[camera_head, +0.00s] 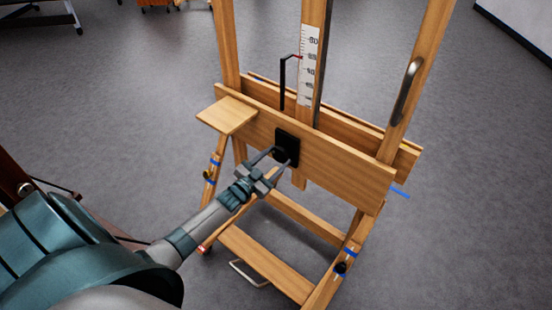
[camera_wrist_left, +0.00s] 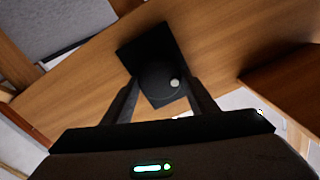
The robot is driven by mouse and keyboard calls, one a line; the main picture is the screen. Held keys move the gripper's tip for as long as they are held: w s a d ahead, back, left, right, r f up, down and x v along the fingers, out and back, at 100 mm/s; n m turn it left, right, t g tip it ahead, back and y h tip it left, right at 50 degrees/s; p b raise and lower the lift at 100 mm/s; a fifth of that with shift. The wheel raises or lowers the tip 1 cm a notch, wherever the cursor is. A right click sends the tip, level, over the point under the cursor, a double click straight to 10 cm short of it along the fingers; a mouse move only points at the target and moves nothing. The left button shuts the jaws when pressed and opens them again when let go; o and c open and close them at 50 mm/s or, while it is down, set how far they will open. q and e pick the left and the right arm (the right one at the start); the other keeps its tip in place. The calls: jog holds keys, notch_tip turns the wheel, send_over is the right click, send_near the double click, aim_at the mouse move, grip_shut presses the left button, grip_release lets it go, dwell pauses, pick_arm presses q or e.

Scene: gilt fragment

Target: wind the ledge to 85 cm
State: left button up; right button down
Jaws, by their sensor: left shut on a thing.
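A wooden easel's ledge (camera_head: 330,160) runs across the front of the easel. A black square plate (camera_head: 288,135) is on the ledge's front face; it also shows in the wrist view (camera_wrist_left: 142,48). A round black knob (camera_wrist_left: 158,82) with a light dot sits on the plate. My left gripper (camera_head: 281,157) is shut on the knob, one finger on each side. A white scale (camera_head: 309,72) is on the central mast, its figures too small to read surely. A black bent pointer (camera_head: 283,82) has its red tip at the scale's left edge. My right gripper is not in view.
A small wooden side shelf (camera_head: 228,115) juts out left of the ledge. A metal handle (camera_head: 408,92) is on the right upright. A lower crossbar (camera_head: 265,265) and legs with blue bands stand beneath. Grey floor is clear to the right.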

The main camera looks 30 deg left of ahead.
pick_arm(q)
jog(key=n, duration=0.5)
jog(key=shift+f+n, duration=0.1)
jog(key=shift+n, duration=0.2)
jog(key=n+b, duration=0.1)
jog(key=n, duration=0.4)
jog(key=shift+a, duration=0.1)
jog(key=o, duration=1.1)
jog(key=shift+c, duration=0.2)
jog(key=shift+s, duration=0.15)
